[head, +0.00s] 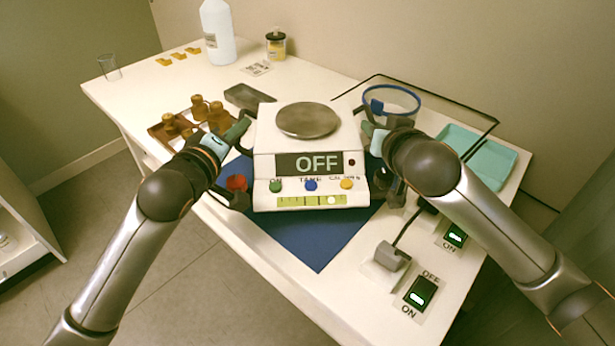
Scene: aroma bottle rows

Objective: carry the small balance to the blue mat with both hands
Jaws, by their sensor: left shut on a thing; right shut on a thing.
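The small balance (265,165) is white with a round metal pan (307,120), a display reading OFF and green, blue and yellow buttons. It appears over the blue mat (316,243), whose front corner shows below it; I cannot tell whether it touches the mat. My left gripper (246,124) is shut on the balance's left side. My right gripper (368,130) is shut on its right side. The arms partly hide both grips.
A brown tray with small bottles (200,108) stands left of the balance. A blue-rimmed container (391,102) and a teal tray (484,158) are at the right. Two switches (420,293) and a grey plug (390,256) lie at the front right. A white bottle (217,32) stands at the back.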

